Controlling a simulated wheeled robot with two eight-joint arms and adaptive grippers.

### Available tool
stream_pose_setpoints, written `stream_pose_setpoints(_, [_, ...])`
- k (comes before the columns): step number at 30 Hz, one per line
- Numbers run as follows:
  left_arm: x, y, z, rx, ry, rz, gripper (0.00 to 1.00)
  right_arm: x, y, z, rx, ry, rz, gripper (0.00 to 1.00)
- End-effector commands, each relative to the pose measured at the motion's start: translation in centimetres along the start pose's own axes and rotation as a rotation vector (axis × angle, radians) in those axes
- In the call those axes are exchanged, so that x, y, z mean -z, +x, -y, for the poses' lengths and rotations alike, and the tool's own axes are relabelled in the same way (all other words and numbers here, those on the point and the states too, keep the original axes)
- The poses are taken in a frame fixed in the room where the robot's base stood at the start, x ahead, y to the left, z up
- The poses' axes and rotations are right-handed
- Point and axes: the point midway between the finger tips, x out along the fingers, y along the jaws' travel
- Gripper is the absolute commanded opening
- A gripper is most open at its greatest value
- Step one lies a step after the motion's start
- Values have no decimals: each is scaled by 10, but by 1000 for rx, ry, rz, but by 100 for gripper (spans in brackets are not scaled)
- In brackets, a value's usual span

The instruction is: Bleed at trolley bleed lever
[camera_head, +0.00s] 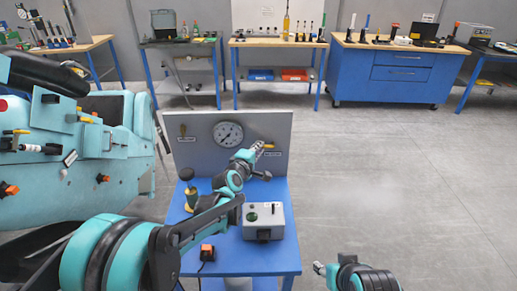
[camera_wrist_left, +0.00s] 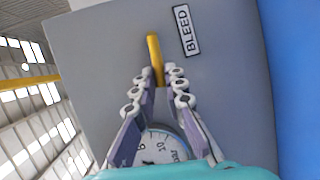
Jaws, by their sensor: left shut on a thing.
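The blue trolley (camera_head: 225,258) carries an upright grey panel (camera_head: 200,150) with a round pressure gauge (camera_head: 228,134). The yellow bleed lever (camera_head: 268,146) is at the panel's right side; in the left wrist view the lever (camera_wrist_left: 154,50) sits beside the BLEED label (camera_wrist_left: 186,30). My left gripper (camera_head: 258,149) reaches across the trolley to the lever. In the left wrist view its fingertips (camera_wrist_left: 160,74) are shut on the lever's lower part, and the upper part sticks out beyond them. My right gripper (camera_head: 319,268) is low at the bottom, apart from the trolley; its finger gap is unclear.
A grey box with buttons (camera_head: 264,222), an orange-topped switch (camera_head: 207,252) and a brass-coloured fitting (camera_head: 191,194) are on the trolley. A teal coaster car (camera_head: 120,165) stands close on the left. Workbenches (camera_head: 400,70) line the back wall. The floor (camera_head: 420,180) on the right is clear.

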Motion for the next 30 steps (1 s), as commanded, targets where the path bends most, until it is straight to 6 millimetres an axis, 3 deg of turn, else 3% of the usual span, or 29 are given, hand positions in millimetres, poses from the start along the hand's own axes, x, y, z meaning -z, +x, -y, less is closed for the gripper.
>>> stream_pose_setpoints(15, [-10, -2, -27, 165, 400, -84, 0, 26, -37, 0, 0, 0, 0, 46])
stream_pose_setpoints(30, [-28, 2, -44, 342, 832, -177, 0, 41, -57, 0, 0, 0, 0, 46])
